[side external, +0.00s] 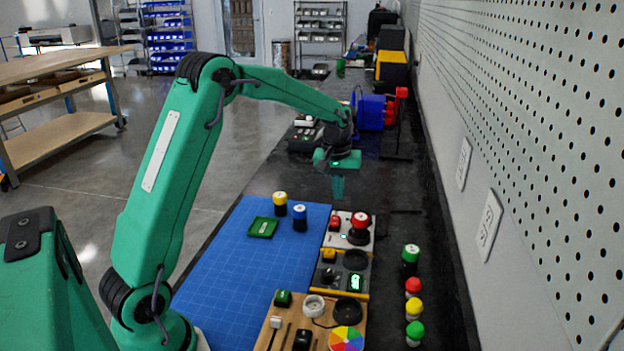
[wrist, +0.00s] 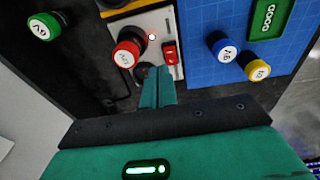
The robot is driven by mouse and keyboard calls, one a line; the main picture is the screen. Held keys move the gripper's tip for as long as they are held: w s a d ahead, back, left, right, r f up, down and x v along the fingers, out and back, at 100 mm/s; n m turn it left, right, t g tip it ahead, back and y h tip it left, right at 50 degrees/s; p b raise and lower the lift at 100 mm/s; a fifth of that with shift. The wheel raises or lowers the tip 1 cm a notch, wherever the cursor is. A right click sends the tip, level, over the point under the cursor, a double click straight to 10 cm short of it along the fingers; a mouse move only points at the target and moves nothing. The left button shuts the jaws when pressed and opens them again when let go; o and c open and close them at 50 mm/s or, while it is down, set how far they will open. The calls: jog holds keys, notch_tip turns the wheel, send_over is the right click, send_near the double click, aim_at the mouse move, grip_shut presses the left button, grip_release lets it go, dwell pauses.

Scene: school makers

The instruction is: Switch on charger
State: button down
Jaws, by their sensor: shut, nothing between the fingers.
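No label in view reads as charger, so I cannot tell which unit it is. The nearest unit to my gripper is a white panel (side external: 336,243) with a red rocker switch (side external: 334,223) and a small lit lamp. In the wrist view the red rocker switch (wrist: 169,54) is just beyond the fingertips, to their right, and the lamp (wrist: 152,37) glows. A red-capped cylinder (wrist: 125,58) stands at the panel's left. My gripper (side external: 338,190) is shut and empty, pointing down behind the panel and above the bench; its green fingers (wrist: 158,90) show together. The rocker's position is unclear.
A yellow-edged panel with a digital display (side external: 356,284) and a wooden board (side external: 265,335) with a colour wheel lie nearer. Several capped cylinders line the right, near the pegboard wall.

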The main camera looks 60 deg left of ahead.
jog(key=shift+s+d+r, duration=0.25)
jog(key=shift+r, duration=0.35)
jog(key=shift+s+d+r, duration=0.2)
jog(key=shift+s+r, duration=0.05)
jog(key=shift+r, duration=0.3)
jog(key=shift+s+d+r, duration=0.25)
jog(key=shift+r, duration=0.35)
jog(key=s+d+r+m+t, duration=0.1)
jog(key=s+d+r+m, duration=0.1)
jog(key=s+d+r, duration=0.3)
jog(key=s+d+r+m+t, duration=0.1)
jog(key=s+d+r+m, duration=0.25)
jog(key=s, duration=0.45)
jog(key=s+d+f+m+t, duration=0.1)
jog(key=s+d+m+t, duration=0.1)
jog(key=s, duration=1.1)
jog(key=d+m, duration=0.1)
jog(key=d, duration=0.1)
jog(key=shift+d+f, duration=0.2)
jog(key=shift+d, duration=0.1)
